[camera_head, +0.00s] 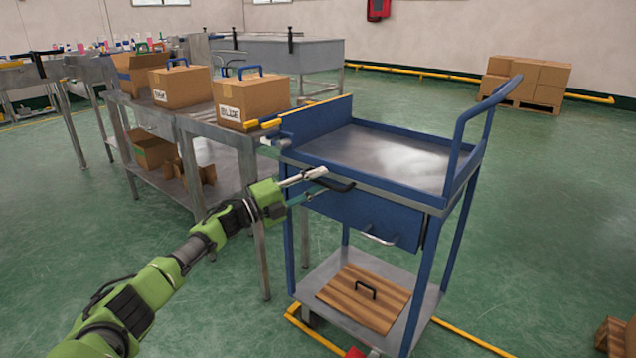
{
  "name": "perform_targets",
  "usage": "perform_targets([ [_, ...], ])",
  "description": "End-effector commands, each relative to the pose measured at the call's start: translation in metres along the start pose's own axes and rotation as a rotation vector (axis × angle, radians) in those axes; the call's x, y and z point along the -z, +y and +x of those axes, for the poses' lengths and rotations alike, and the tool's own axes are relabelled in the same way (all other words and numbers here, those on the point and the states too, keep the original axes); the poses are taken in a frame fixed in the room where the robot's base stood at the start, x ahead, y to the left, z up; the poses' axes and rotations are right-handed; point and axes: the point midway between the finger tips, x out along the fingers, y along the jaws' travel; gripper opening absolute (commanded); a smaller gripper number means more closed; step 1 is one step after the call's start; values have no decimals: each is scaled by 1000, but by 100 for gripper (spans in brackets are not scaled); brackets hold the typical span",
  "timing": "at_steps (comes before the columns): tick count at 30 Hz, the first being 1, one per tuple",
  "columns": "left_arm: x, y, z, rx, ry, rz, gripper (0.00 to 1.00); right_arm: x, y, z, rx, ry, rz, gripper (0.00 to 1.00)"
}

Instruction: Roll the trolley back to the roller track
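The trolley (438,192) stands right of centre, with a blue frame, an empty grey metal top, a raised blue push handle (459,130) at its right end and a drawer (352,212) below the top. My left gripper (335,181) is in front of the trolley's left end, at about drawer height. Its fingers look apart, with nothing clearly held; I cannot tell whether it touches the trolley. A grey bench (246,142) carrying cartons stands close to the trolley's left end. I cannot make out rollers on it. My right gripper is out of view.
A wooden panel with a black handle (363,297) lies on the trolley's lower shelf. A carton marked BLUE (251,98) sits at the bench's near end. Stacked boxes (526,80) stand at the back right. Green floor (540,190) is open right of the trolley.

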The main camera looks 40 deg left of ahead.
Motion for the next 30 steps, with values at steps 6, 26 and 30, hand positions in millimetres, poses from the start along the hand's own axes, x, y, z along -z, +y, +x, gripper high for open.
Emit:
perform_targets([
  [6, 1, 1, -2, -1, 3, -1, 26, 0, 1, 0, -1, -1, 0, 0],
  [26, 1, 2, -95, -4, 1, -1, 26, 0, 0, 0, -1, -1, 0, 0],
  [30, 0, 2, -110, -3, 0, -2, 26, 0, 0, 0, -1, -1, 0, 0],
])
